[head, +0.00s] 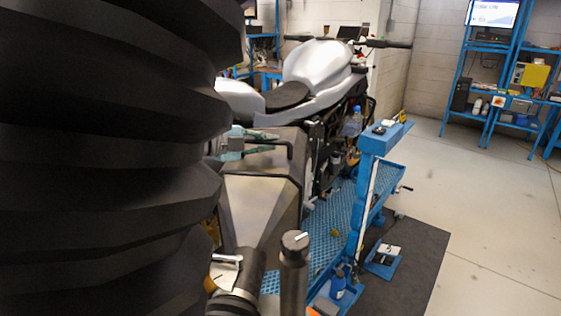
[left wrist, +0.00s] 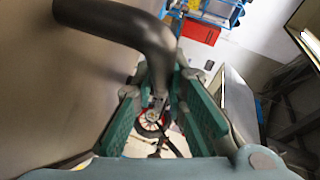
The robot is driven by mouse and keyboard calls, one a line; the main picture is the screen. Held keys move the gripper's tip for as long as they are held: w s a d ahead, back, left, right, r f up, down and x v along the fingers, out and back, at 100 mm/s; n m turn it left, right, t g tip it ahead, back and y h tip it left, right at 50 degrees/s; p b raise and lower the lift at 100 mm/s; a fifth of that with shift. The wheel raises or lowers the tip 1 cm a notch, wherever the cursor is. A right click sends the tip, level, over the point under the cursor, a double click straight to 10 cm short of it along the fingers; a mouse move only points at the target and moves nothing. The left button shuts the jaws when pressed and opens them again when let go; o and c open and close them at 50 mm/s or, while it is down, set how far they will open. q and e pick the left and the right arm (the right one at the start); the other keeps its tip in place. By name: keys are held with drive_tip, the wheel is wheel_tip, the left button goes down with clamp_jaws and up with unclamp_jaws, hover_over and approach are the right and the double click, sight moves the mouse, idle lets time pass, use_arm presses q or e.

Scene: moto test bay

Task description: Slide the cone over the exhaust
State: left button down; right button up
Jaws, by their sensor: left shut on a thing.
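The cone (head: 252,202) is a grey metal funnel with dark edges in the head view. Its narrow end points down toward me and meets a black collar with a clamp. Its wide end faces the motorcycle (head: 318,62). My left gripper (head: 262,143), with teal fingers, is shut on the cone's black bar handle (head: 289,152). In the left wrist view, the bent black handle (left wrist: 125,22) runs to the left gripper (left wrist: 163,98), beside the cone's plain side (left wrist: 40,80). I cannot make out the exhaust or its gap to the cone. My right gripper is not in view.
A large black ribbed hose (head: 110,150) blocks the left of the head view. A blue lift platform (head: 330,222) lies under the motorcycle, with a blue post (head: 378,145) beside it. Blue shelves (head: 510,80) stand far right. The floor (head: 480,190) between is clear.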

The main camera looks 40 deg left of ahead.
use_arm(q)
drive_tip(key=shift+w+a+f, duration=0.15)
drive_tip(key=shift+w, duration=0.05)
drive_tip(key=shift+s+r, duration=0.1)
drive_tip(key=shift+r, duration=0.15)
drive_tip(key=c, duration=1.6)
unclamp_jaws()
drive_tip(key=shift+a, duration=0.15)
drive_tip(key=shift+c, duration=0.2)
drive_tip(key=shift+o, duration=0.2)
drive_tip(key=shift+f, duration=0.15)
